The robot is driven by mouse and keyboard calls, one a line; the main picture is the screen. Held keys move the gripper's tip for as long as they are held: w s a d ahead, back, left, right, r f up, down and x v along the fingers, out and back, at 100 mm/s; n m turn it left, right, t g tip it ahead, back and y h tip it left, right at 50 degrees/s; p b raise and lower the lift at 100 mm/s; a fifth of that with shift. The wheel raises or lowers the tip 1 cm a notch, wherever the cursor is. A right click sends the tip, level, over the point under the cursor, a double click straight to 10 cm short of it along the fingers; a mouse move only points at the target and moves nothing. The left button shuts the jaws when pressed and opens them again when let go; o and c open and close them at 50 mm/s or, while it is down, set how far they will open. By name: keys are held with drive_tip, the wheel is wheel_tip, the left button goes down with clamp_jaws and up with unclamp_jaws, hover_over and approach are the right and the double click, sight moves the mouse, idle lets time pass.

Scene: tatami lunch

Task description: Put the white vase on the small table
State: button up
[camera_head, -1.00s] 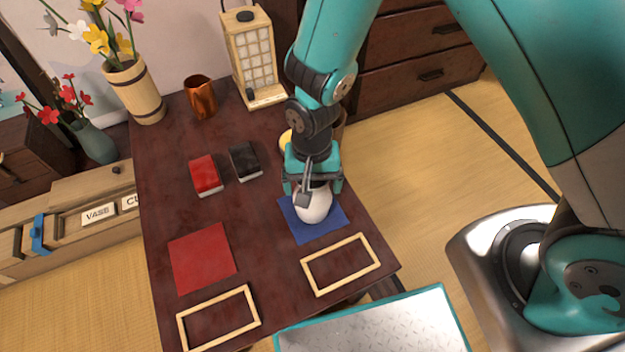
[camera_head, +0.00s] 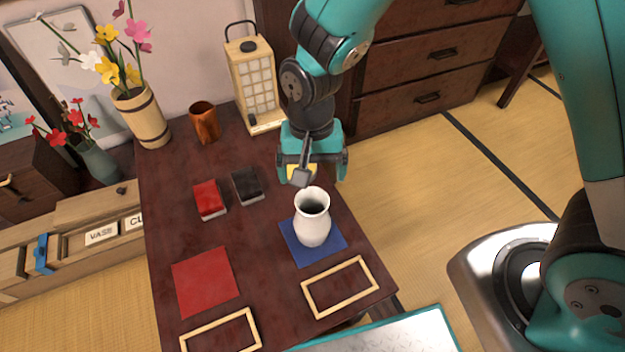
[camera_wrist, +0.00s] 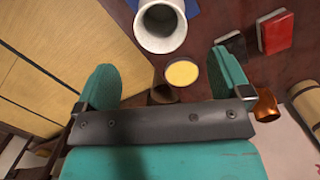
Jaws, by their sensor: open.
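The white vase (camera_head: 312,220) stands upright on the blue square mat (camera_head: 334,243) on the dark wooden table (camera_head: 270,275). It also shows in the wrist view (camera_wrist: 162,26), beyond my fingertips with its open mouth facing the camera. My gripper (camera_head: 311,176) is open and empty, above the table and behind the vase, apart from it. In the wrist view my gripper (camera_wrist: 165,85) has its two teal fingers spread wide. A yellow round thing (camera_wrist: 182,73) shows between the fingers, partly hidden by my gripper in the head view.
A red box (camera_head: 208,197) and a black box (camera_head: 247,184) lie left of my gripper. A lantern (camera_head: 257,85), copper cup (camera_head: 205,122) and wooden flower vase (camera_head: 142,120) stand at the back. A red mat (camera_head: 206,282) and wooden frames (camera_head: 341,287) lie in front.

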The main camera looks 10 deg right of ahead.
drive_tip(key=s+d+r+n+y, duration=0.2)
drive_tip(key=s+r, duration=0.4)
drive_tip(key=r, duration=0.4)
drive_tip(key=s+d+r+n+t+y, duration=0.1)
drive_tip(key=s+d+r+n+y, duration=0.1)
drive_tip(key=s+r+n, duration=0.5)
drive_tip(key=v, duration=0.4)
drive_tip(key=shift+d, duration=0.2)
drive_tip(key=shift+c, duration=0.3)
